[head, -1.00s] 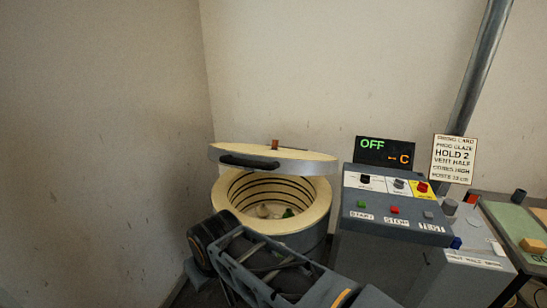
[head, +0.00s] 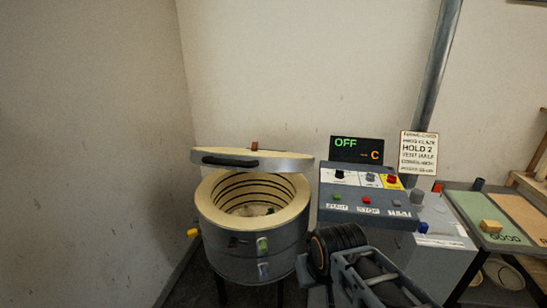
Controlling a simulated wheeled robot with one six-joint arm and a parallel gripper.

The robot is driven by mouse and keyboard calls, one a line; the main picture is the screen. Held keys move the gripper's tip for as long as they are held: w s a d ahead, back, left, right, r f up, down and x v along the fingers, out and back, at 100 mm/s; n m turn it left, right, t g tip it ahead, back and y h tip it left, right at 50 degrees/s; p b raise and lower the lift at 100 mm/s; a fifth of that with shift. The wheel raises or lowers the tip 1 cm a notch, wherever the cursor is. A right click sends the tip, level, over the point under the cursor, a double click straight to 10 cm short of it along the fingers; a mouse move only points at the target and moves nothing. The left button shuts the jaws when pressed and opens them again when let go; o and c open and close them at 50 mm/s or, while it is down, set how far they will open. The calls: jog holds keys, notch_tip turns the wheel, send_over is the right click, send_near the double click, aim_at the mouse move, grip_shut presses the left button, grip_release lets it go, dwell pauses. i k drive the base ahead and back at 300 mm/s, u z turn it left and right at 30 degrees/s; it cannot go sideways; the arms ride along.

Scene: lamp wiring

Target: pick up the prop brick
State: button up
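A small tan-yellow block (head: 491,226), the thing here that looks most like the prop brick, lies on the green part of the table at the right, by the word GOOD. Nothing touches it from above. Links of my arm show at the bottom, right of the kiln, well to the left of and nearer than the block. My gripper's fingers are not visible.
A round kiln (head: 250,238) stands at left centre, its lid (head: 270,160) raised at a tilt and small items inside. A grey control panel (head: 367,204) reads OFF above it. A grey cabinet (head: 440,250) stands between panel and table.

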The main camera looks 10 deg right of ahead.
aim_at(487, 226)
jog(key=z, duration=0.4)
jog(key=i, duration=1)
jog(key=z, duration=3.2)
jog(key=i, duration=1.45)
